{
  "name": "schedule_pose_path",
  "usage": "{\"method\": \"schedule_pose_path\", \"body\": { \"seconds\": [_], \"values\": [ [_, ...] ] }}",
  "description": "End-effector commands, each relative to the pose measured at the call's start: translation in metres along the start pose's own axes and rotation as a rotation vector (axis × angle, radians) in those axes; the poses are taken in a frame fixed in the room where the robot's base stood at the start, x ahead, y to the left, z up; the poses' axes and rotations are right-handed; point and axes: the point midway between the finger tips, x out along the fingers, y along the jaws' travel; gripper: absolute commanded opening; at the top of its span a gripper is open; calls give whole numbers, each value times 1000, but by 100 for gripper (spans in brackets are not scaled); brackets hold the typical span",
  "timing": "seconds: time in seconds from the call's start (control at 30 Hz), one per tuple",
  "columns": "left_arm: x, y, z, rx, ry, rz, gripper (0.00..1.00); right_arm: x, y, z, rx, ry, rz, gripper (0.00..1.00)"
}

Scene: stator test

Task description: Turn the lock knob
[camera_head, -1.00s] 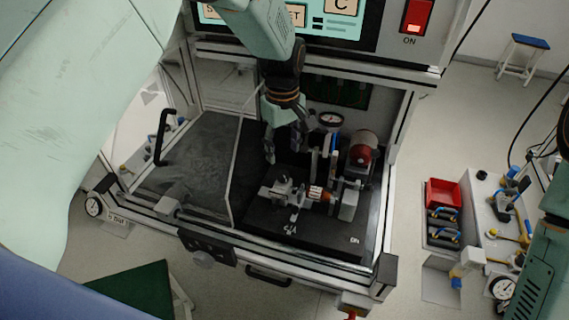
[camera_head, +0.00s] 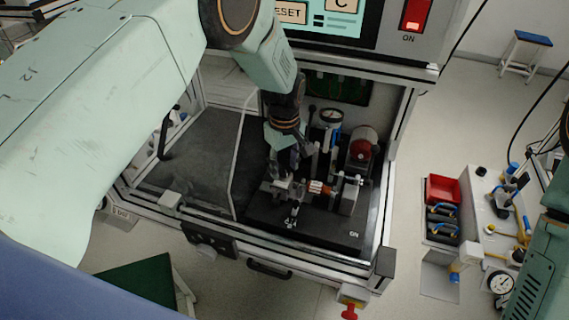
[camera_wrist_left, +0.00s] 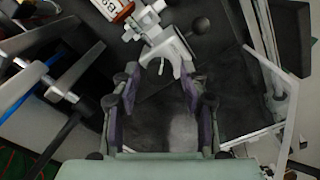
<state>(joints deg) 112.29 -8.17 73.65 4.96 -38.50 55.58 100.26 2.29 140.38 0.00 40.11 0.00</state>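A small pale metal clamp fixture (camera_head: 283,187) stands on the black plate inside the test cabinet. In the left wrist view it shows a forked, winged knob-like part (camera_wrist_left: 168,52) and a dark ball-ended lever (camera_wrist_left: 200,26); I cannot tell for sure which one is the lock knob. My left gripper (camera_head: 284,172) points down just above and behind the fixture. In the wrist view its fingers (camera_wrist_left: 158,82) are apart, with the winged part just beyond and between the tips, and nothing held. The orange-and-white cylindrical part (camera_head: 318,187) sits to the right of the fixture. My right gripper is outside the views.
A round gauge (camera_head: 331,116) and a red round part (camera_head: 360,150) stand behind the fixture. The cabinet's glass panel (camera_head: 243,150) is to the left. A red bin (camera_head: 442,189) and tools sit outside at right. The dark floor left of the fixture is clear.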

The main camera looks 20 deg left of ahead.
Motion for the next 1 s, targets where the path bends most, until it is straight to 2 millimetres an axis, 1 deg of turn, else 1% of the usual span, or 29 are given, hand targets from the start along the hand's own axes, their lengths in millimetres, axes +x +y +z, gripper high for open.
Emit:
{"method": "schedule_pose_path", "body": {
  "seconds": [0.03,0.07,0.47,0.77,1.0],
  "values": [
    [0,0,0,0,0,0,37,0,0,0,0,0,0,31],
    [0,0,0,0,0,0,34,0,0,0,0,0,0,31],
    [0,0,0,0,1,1,1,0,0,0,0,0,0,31],
    [-1,1,0,32,1,2,0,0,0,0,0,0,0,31],
    [-1,1,-1,167,2,3,0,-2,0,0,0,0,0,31]
  ]
}}
